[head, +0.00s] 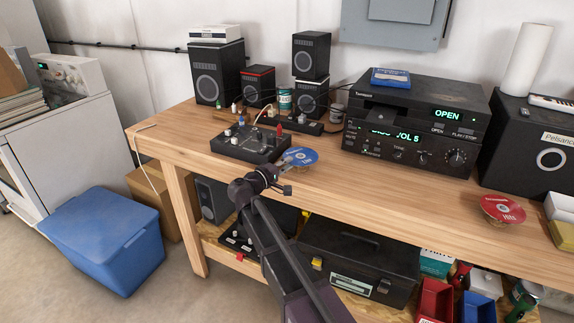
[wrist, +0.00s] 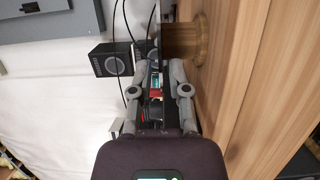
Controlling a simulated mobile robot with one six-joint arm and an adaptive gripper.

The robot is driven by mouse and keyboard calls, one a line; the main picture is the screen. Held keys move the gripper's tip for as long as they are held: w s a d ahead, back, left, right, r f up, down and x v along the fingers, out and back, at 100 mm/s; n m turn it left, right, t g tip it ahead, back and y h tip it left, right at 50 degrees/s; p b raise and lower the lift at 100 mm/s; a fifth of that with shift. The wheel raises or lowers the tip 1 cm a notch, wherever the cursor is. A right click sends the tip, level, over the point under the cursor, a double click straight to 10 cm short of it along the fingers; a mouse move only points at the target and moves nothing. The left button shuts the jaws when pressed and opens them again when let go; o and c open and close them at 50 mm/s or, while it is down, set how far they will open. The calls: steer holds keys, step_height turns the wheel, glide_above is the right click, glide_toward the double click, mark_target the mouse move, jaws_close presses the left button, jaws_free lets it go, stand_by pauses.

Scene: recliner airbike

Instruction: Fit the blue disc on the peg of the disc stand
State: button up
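My gripper (head: 281,177) is at the disc's near left edge. In the wrist view my gripper (wrist: 160,75) has its two fingers apart, with background visible between them. A short round wooden support (wrist: 184,40) stands on the bench just beyond the fingertips; a thin dark edge beside it may be the disc seen side-on. A red disc (head: 502,208) sits farther right, seemingly on a low support. I cannot make out any peg.
The wooden bench (head: 400,190) is clear between the two discs. The mixer (head: 250,142) is left of the blue disc, and the stereo stack (head: 415,130) is behind right. Speakers stand along the wall. A toolbox (head: 355,262) is on the shelf below.

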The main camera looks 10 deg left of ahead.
steer(key=shift+s+a, duration=0.2)
steer(key=shift+s, duration=0.1)
steer(key=shift+v, duration=1.05)
steer(key=shift+s+a, duration=0.2)
steer(key=shift+s, duration=0.05)
steer(key=o, duration=0.6)
steer(key=shift+c, duration=0.2)
steer(key=v, duration=1.2)
stand_by(0.6)
